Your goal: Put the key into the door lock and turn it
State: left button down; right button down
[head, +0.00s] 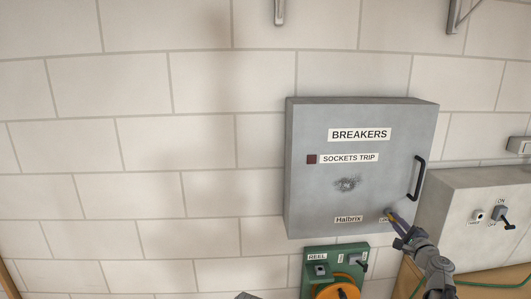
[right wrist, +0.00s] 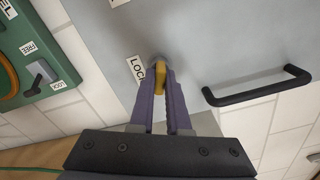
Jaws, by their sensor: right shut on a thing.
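The grey breaker box door (head: 345,170) hangs on the wall, with a black handle (head: 417,178) at its right. Its lock (right wrist: 157,59) is a small dark round piece beside the label "LOCK" (right wrist: 135,69), at the door's lower right. My right gripper (head: 394,218) is shut on a yellow key (right wrist: 161,79), which shows between the purple fingers in the right wrist view. The key's tip is at the lock and seems to touch it. The fingers and key hide much of the keyhole, so I cannot tell how deep the key is. My left gripper is not recognisable in view.
A grey switch box (head: 465,225) with a lever stands to the right of the breaker box. A green reel panel (head: 335,255) with an orange reel (head: 338,291) is below it. The brick wall at the left is clear.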

jog(key=shift+w+m, duration=0.15)
jog(key=shift+m, duration=0.55)
jog(key=m, duration=0.6)
jog(key=shift+d, duration=0.1)
jog(key=c, duration=0.8)
grip_release()
jog(key=shift+c, duration=0.2)
jog(key=shift+s+d, duration=0.15)
jog(key=shift+s, duration=2.15)
jog(key=shift+s+d, duration=0.1)
jog(key=shift+s, duration=2.2)
